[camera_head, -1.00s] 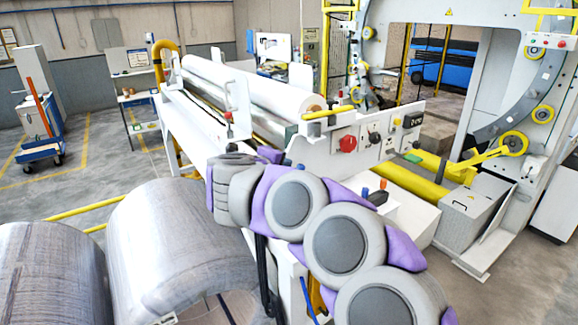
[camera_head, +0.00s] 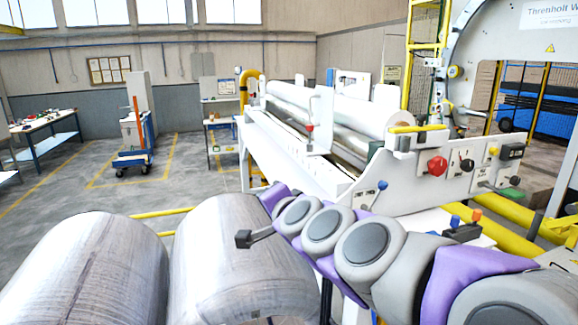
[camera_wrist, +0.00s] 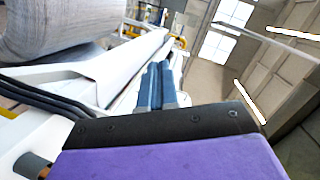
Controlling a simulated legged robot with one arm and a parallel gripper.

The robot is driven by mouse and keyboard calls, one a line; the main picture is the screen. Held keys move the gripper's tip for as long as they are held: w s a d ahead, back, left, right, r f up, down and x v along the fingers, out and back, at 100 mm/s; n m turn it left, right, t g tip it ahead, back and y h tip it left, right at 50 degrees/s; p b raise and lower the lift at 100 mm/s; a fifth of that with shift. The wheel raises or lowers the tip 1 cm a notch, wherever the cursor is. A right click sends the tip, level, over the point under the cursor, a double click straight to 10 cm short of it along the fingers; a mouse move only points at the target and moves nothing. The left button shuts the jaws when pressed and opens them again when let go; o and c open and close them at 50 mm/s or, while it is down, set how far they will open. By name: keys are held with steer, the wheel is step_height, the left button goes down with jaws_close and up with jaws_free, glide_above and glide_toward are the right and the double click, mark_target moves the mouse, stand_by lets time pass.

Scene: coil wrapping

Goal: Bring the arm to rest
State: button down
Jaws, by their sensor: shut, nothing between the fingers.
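My arm, grey and purple, reaches from the lower right of the head view across the front of the white wrapping machine. My gripper (camera_head: 243,239) is at its left end, small and dark, in front of the right-hand coil. In the wrist view my gripper's two blue-grey fingers (camera_wrist: 155,88) lie side by side, shut with nothing between them. The wrist picture is tilted, with a coil at upper left and the ceiling at right.
Two large wrapped coils, left (camera_head: 85,270) and right (camera_head: 235,265), stand close below and beside my gripper. The white machine (camera_head: 290,150) with its control panel (camera_head: 470,170) is behind my arm. Yellow rails (camera_head: 165,212) run low behind the coils. Open floor lies at left.

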steer(key=s+f+n+g+b, duration=0.2)
steer(key=s+f+n+g, duration=0.15)
steer(key=s+f, duration=0.5)
steer(key=s+f+n+g+b, duration=0.35)
steer(key=s+f, duration=0.25)
steer(key=f, duration=0.5)
steer(key=s+d+f+g+h+b, duration=0.1)
steer(key=s+d+f+g+h, duration=0.1)
steer(key=s+d+f, duration=0.3)
steer(key=s+d+f+g+h+b, duration=0.2)
steer(key=s+d+f+g, duration=0.2)
steer(key=s, duration=0.8)
steer(key=s+d+f+n+g+h+b, duration=0.1)
steer(key=s+d+f+g+h+b, duration=0.1)
steer(key=s+d+f, duration=0.6)
steer(key=shift+s+d+f+g, duration=0.15)
steer(key=shift+f+g, duration=0.2)
steer(key=shift+g, duration=0.05)
